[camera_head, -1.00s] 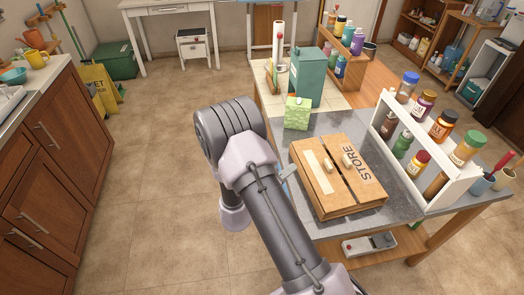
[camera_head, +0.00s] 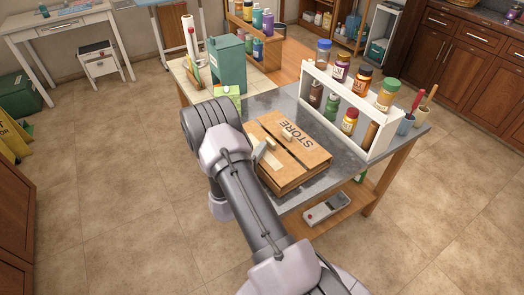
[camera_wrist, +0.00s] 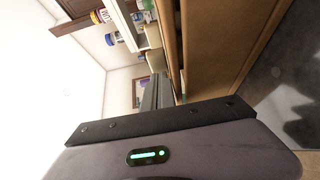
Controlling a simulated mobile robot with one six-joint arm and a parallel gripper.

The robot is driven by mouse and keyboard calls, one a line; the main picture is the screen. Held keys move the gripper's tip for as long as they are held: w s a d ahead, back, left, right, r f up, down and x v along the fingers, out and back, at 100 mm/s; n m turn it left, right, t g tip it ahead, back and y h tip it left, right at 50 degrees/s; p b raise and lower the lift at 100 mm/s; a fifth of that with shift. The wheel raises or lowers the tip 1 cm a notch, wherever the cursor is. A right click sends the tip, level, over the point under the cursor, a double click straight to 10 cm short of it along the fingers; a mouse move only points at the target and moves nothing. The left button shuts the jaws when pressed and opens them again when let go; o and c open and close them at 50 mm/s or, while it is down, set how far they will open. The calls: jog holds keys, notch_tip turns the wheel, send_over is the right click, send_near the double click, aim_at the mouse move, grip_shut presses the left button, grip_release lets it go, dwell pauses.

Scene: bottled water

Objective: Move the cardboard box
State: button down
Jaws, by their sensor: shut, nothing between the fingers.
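The cardboard box (camera_head: 308,160) is brown, marked STORE, and lies flat and closed on the grey top of the worktable (camera_head: 348,168). A pale strip and a small knob show on its lid. In the wrist view, my gripper (camera_wrist: 155,92) is shut and empty, and the box's brown side (camera_wrist: 225,45) fills the area right of the fingers. I cannot tell whether the fingers touch the box.
A white rack (camera_head: 345,112) with several bottles and jars stands close along the box's right side. A grey device (camera_head: 326,208) lies on the lower shelf. The floor in front is clear.

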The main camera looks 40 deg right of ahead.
aim_at(292, 138)
jog(key=shift+s+d, duration=0.1)
jog(key=shift+d, duration=0.1)
jog(key=s+d, duration=0.1)
jog(key=d, duration=0.2)
jog(key=s+d+b, duration=0.1)
jog(key=s+d, duration=0.1)
jog(key=d, duration=0.1)
jog(key=s+d+b, duration=0.1)
jog(key=d, duration=0.3)
jog(key=shift+s, duration=0.3)
jog(key=shift+w, duration=0.1)
